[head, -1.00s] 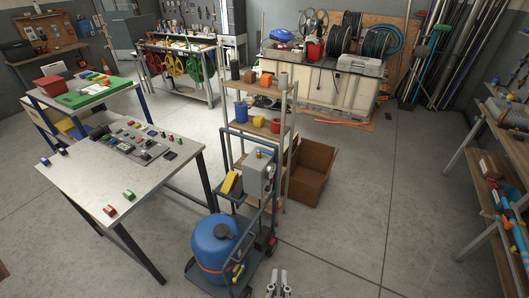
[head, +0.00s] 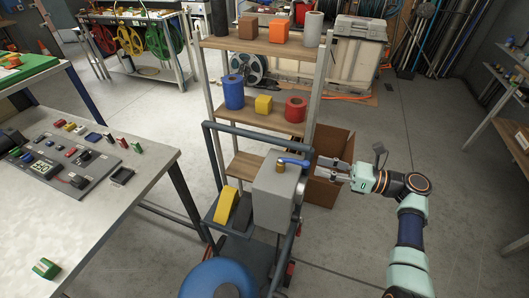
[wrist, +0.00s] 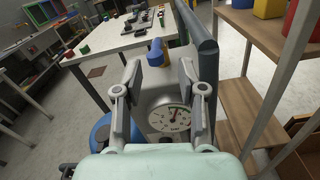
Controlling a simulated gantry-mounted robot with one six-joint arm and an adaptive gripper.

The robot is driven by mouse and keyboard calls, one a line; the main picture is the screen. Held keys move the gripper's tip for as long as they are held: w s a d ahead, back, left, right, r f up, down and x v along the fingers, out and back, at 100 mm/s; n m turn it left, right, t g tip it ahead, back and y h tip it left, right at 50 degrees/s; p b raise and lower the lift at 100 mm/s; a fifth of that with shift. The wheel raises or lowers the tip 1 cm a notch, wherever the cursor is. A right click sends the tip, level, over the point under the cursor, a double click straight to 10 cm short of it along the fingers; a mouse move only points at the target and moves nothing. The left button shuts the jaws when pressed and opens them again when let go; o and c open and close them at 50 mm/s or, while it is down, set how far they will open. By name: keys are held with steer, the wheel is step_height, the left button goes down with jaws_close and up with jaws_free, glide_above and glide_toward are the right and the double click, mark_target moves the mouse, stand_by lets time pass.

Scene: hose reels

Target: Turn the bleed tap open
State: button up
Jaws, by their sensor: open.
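The bleed tap (head: 293,162) has a blue lever on a brass stem. It stands on top of a grey box (head: 276,203) on the cart, and its lever points right toward my gripper (head: 322,168). My gripper is open and empty, just right of the lever's end. In the wrist view the blue lever (wrist: 155,52) shows end-on, just above and between the open fingertips (wrist: 160,72). I see no contact.
The cart's dark frame (head: 260,135) rises behind the box, with a wooden shelf (head: 263,120) beyond. A yellow block (head: 227,205) and a blue tank (head: 217,280) are on the cart. A workbench (head: 120,215) stands left. A cardboard box (head: 322,190) lies behind my gripper.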

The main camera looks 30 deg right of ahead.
mark_target(299, 161)
steer(key=b+x, duration=0.1)
steer(key=x, duration=0.2)
steer(key=b+x, duration=0.1)
steer(key=x, duration=0.2)
steer(key=shift+s+a+f, duration=0.1)
steer(key=shift+a+f, duration=0.1)
steer(key=shift+a, duration=0.2)
steer(key=shift+w+a+r, duration=0.1)
steer(key=shift+w+a, duration=0.15)
steer(key=shift+w, duration=0.15)
jaws_close()
